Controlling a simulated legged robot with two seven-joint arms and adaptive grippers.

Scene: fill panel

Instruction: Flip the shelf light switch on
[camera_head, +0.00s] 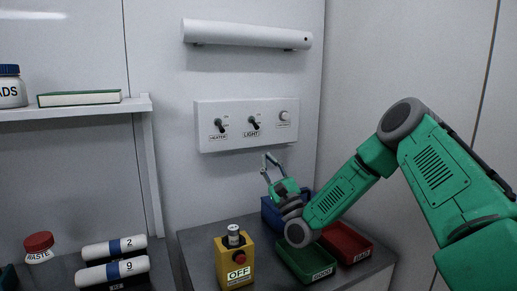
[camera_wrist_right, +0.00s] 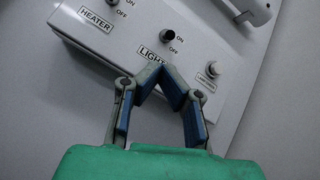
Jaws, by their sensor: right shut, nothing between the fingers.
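The white switch panel (camera_head: 246,141) is on the wall under a long white bar. The LIGHT switch (camera_head: 254,123) is a dark toggle in the middle of the panel, and its lever seems to tilt down. In the right wrist view the toggle (camera_wrist_right: 168,36) sits above the LIGHT label, beside ON and OFF marks. My right gripper (camera_head: 268,161) is below the panel's lower edge, apart from the toggle. In the wrist view its fingertips (camera_wrist_right: 161,74) meet, empty, just below the LIGHT label. My left gripper is not in view.
The HEATER toggle (camera_head: 221,125) is left of the LIGHT one, and a round knob (camera_head: 283,115) is to its right. Below stand a yellow OFF box (camera_head: 235,262) and green (camera_head: 302,268), red (camera_head: 349,244) and blue bins. A shelf (camera_head: 75,109) is at left.

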